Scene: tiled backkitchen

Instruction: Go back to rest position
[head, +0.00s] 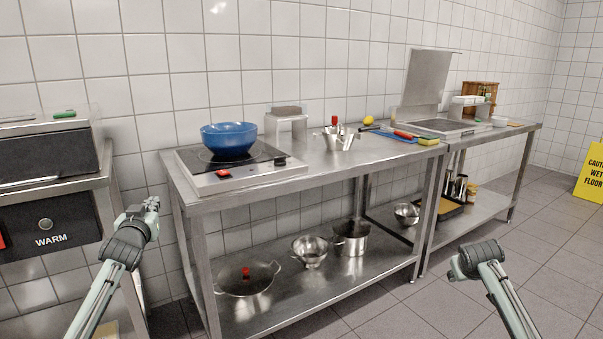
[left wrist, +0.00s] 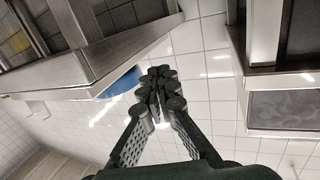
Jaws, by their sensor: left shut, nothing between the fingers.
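My left gripper (head: 151,204) is in the gap between the warming unit and the steel worktable, in front of the tiled wall. It points up and away from me and touches nothing. In the left wrist view its fingertips (left wrist: 158,80) are together with nothing between them. My right arm (head: 490,272) comes in from the lower right over bare floor. Its dark wrist joint shows, but I cannot make out the right gripper's fingers.
The steel worktable (head: 340,163) holds a blue bowl (head: 229,138) on the hob. Pots stand on its lower shelf (head: 315,287). The warming unit (head: 48,226) is close on the left. A yellow wet-floor sign (head: 592,172) stands far right.

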